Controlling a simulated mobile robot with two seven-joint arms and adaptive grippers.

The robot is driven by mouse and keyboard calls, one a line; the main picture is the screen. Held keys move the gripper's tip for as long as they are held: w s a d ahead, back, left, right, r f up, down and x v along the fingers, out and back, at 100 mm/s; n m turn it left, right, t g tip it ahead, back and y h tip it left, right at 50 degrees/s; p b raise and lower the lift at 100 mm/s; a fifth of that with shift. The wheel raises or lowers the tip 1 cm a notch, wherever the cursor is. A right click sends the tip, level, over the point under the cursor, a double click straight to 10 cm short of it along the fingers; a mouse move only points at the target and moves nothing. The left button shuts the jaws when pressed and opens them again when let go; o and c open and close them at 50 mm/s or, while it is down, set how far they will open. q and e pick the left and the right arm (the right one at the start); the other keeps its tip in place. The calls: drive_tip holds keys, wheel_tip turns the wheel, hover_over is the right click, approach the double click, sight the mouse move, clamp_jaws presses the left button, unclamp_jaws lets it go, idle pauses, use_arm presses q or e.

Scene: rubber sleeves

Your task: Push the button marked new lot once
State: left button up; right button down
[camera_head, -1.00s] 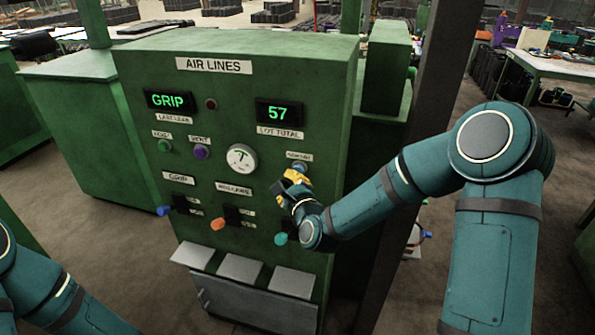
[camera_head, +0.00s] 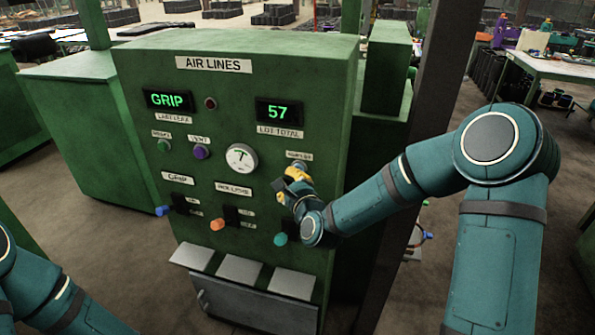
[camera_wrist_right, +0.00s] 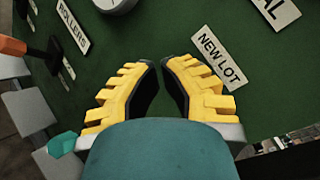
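The new lot label (camera_wrist_right: 219,58) is on the green panel, just right of my right fingertips in the wrist view. In the head view a small grey round shape (camera_head: 299,165), which looks like the button, shows just under that label, partly covered by my gripper. My right gripper (camera_head: 294,175) is in front of it, close to the panel; I cannot tell whether it touches. In the wrist view its yellow fingers (camera_wrist_right: 161,66) lean together, tips almost meeting, with nothing between them. The lot total display (camera_head: 279,112) reads 57. My left gripper is out of view.
A dial (camera_head: 242,158), a purple button (camera_head: 201,152) and a green button (camera_head: 164,146) are left of my gripper. Levers with blue (camera_head: 162,211), orange (camera_head: 217,224) and teal (camera_head: 280,239) knobs are below. A dark post (camera_head: 405,160) stands right of the cabinet, behind my arm.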

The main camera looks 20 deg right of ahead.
drive_tip(key=shift+w+d, duration=0.2)
drive_tip(key=shift+w, duration=0.05)
idle(0.3)
drive_tip(key=shift+s, duration=0.1)
drive_tip(key=shift+s+a+b, duration=0.45)
drive_tip(key=shift+s+b, duration=0.1)
drive_tip(key=shift+b, duration=0.1)
drive_tip(key=shift+s+a, duration=0.1)
drive_tip(key=s+a, duration=0.1)
drive_tip(key=s+b, duration=0.1)
drive_tip(key=s+a, duration=0.1)
drive_tip(key=s, duration=0.1)
drive_tip(key=shift+a+b, duration=0.3)
drive_tip(key=shift+b, duration=0.1)
idle(0.7)
